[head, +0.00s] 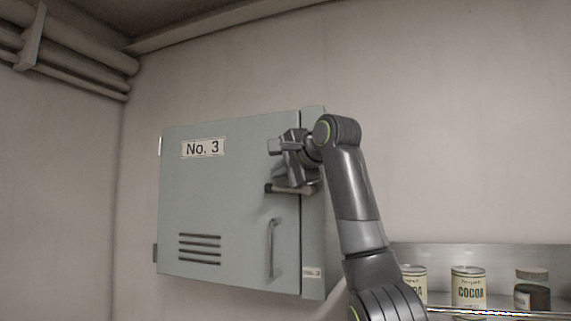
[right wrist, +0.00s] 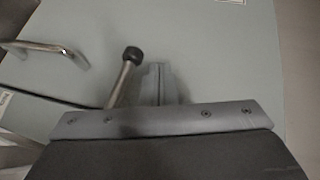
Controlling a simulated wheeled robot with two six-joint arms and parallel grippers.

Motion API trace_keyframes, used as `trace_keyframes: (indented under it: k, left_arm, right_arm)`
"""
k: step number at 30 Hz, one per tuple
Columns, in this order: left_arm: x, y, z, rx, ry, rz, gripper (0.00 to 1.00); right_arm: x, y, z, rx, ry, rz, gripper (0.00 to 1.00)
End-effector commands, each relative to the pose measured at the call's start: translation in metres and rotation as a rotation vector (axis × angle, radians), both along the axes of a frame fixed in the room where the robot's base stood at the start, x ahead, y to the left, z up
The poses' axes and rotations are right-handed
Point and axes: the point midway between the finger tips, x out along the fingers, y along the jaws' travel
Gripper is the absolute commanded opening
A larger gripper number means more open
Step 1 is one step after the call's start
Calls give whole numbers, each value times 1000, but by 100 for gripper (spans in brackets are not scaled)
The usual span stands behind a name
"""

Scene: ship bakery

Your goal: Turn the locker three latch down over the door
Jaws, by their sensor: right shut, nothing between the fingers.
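The grey-green locker (head: 200,215) with a "No. 3" label hangs on the wall with its door shut. The latch (head: 285,188) is a metal lever with a dark knob. It lies about level, its knob end over the door near the right edge; its pivot end is partly hidden by my arm. It also shows in the right wrist view (right wrist: 122,80), its lower end hidden by my gripper. My right gripper (head: 284,162) is shut and empty, just above the lever. Its fingers show beside the lever in the right wrist view (right wrist: 157,82); contact is unclear. My left gripper is out of view.
A metal door handle (head: 272,248) sticks out below the latch. A shelf at lower right holds cocoa tins (head: 468,287) and a dark jar (head: 532,290) behind a rail. Pipes (head: 75,50) run at upper left. The wall right of the locker is bare.

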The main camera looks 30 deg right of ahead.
Motion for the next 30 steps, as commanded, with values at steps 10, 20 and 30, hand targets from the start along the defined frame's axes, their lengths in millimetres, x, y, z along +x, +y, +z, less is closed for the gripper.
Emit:
trace_keyframes:
  k: [10,20,30]
  left_arm:
    - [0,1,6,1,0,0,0]
    - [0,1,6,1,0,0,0]
    - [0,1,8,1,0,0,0]
  right_arm:
    - [4,4,-8,-71,83,0,0]
    - [5,4,-10,-88,102,0,0]
    - [5,4,-9,-87,102,0,0]
